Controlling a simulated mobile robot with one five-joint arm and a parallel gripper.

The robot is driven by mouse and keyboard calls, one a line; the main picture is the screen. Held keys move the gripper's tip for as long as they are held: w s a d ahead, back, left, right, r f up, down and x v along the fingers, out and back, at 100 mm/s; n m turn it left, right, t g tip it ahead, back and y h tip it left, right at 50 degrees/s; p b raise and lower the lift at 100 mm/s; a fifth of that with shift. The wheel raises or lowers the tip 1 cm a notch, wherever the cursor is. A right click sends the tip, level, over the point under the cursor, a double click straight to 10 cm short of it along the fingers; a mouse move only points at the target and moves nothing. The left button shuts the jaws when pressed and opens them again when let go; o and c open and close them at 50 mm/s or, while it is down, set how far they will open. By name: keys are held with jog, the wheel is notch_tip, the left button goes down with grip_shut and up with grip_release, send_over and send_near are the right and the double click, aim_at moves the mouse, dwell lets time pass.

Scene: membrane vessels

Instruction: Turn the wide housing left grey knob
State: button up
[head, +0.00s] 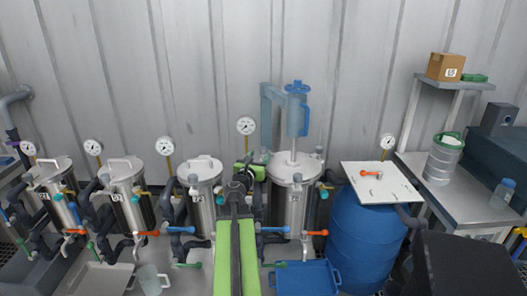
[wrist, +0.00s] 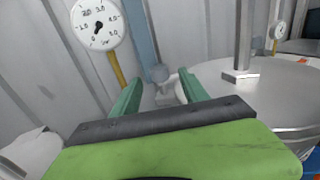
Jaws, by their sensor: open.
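The wide housing (head: 293,205) is a steel vessel right of my arm in the head view, with a blue stirrer-like fitting (head: 297,112) above its lid. Its lid (wrist: 275,92) fills the right of the wrist view. A small grey knob (wrist: 159,73) stands to the left of that lid in the wrist view, on a pale fitting. My gripper (wrist: 160,82) is open, with its green fingers on either side of the knob in the picture. I cannot tell how deep the knob sits between them. In the head view my gripper (head: 249,166) is beside the housing's left edge.
A gauge (wrist: 98,24) on a yellow stem is close to my left finger. Narrower steel vessels (head: 203,195) stand to the left. A blue barrel (head: 362,230) with a white board (head: 381,183) on top and a metal bench (head: 455,195) are to the right. A corrugated wall closes the back.

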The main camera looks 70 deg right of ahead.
jog(key=shift+s+a, duration=0.1)
jog(key=shift+a, duration=1.4)
jog(key=shift+c, duration=0.2)
